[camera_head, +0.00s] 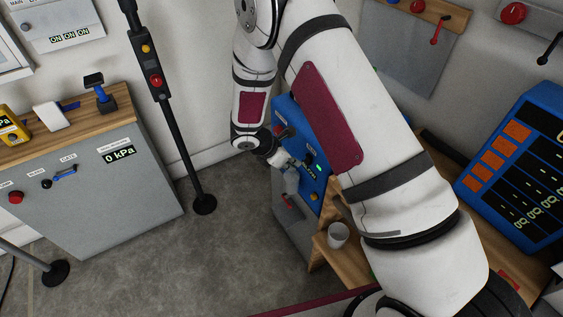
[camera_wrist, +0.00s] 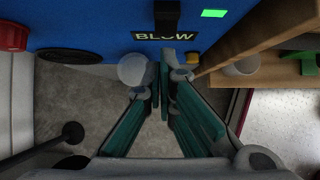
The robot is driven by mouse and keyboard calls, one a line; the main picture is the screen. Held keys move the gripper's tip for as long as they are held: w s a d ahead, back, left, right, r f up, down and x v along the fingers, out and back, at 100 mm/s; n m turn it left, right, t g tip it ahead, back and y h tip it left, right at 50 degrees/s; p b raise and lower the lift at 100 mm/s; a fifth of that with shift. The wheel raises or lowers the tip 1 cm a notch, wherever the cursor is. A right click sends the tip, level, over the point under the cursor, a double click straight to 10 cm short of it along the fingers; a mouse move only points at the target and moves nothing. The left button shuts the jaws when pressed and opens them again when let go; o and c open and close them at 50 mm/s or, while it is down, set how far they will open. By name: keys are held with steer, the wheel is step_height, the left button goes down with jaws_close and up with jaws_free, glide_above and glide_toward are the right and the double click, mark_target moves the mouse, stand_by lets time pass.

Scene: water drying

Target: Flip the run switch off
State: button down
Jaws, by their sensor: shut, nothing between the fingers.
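A blue control panel (camera_head: 284,108) stands beyond my arm, partly hidden by it. It carries a lit green display (camera_head: 318,167) and small dark controls; I cannot tell which is the run switch. My gripper (camera_head: 295,166) is close in front of this panel. A round pale part (camera_wrist: 132,70) is beside the left fingertip. Whether the fingertips touch the panel is unclear.
A red knob (camera_wrist: 12,36) and a black dial (camera_wrist: 70,55) are on the panel at left. A wooden table with a white cup (camera_head: 338,235) stands at right. A black post (camera_head: 180,150) stands left of my gripper. Grey floor (camera_head: 225,240) is open between.

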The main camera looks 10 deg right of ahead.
mark_target(308, 159)
steer(key=shift+w+d+f, duration=0.15)
steer(key=shift+w+d, duration=0.15)
steer(key=shift+d, duration=0.5)
steer(key=shift+f, duration=0.1)
steer(key=shift+w+d+f+h+b, duration=0.15)
steer(key=shift+d+h+b, duration=0.2)
steer(key=shift+h+b, duration=0.3)
steer(key=shift+r+p, duration=0.4)
steer(key=shift+r, duration=0.4)
